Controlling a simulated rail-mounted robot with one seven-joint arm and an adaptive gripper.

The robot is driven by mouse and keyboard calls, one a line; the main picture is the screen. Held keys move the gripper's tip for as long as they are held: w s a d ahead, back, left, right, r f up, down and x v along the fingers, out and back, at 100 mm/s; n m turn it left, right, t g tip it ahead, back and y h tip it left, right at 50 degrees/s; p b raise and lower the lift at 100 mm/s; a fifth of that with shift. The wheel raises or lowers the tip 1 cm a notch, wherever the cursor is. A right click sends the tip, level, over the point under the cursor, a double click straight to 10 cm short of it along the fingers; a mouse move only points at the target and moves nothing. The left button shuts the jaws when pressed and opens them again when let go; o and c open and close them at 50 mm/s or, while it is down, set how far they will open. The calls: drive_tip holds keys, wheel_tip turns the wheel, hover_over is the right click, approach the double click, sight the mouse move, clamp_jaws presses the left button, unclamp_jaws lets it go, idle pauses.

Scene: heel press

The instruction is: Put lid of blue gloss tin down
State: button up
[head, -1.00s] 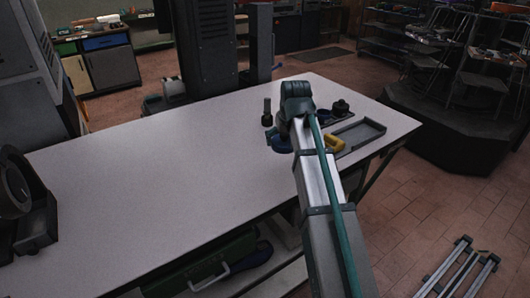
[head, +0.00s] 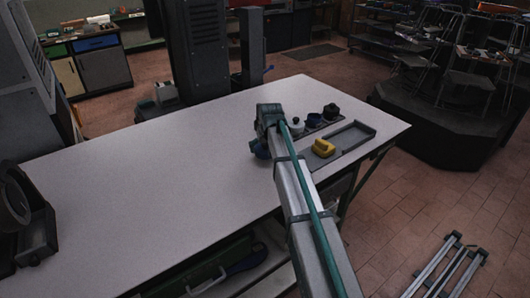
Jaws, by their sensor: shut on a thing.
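My gripper (head: 260,151) is at the far end of my arm, over the table right of its middle, and is largely hidden by my arm. It is shut on the lid of the blue gloss tin; a small dark blue patch shows there, but the lid's outline is hard to make out. The blue tin (head: 314,119) stands to the right, apart from my gripper, near the table's back right part. I cannot tell the gap between the lid and the tabletop.
The white table (head: 150,180) is wide and clear to the left of my arm. Near the blue tin stand a white-topped container (head: 297,125) and a black pot (head: 331,111).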

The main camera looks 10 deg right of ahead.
sight(266, 150)
drive_tip(key=shift+f, duration=1.45)
drive_tip(key=shift+f, duration=0.15)
drive_tip(key=o, duration=0.5)
drive_tip(key=shift+c, duration=0.2)
drive_tip(key=shift+r+p, duration=0.25)
drive_tip(key=shift+p, duration=0.05)
drive_tip(key=b+v, duration=0.3)
drive_tip(key=v, duration=0.8)
drive_tip(key=shift+s+r, duration=0.15)
drive_tip(key=shift+r, duration=0.25)
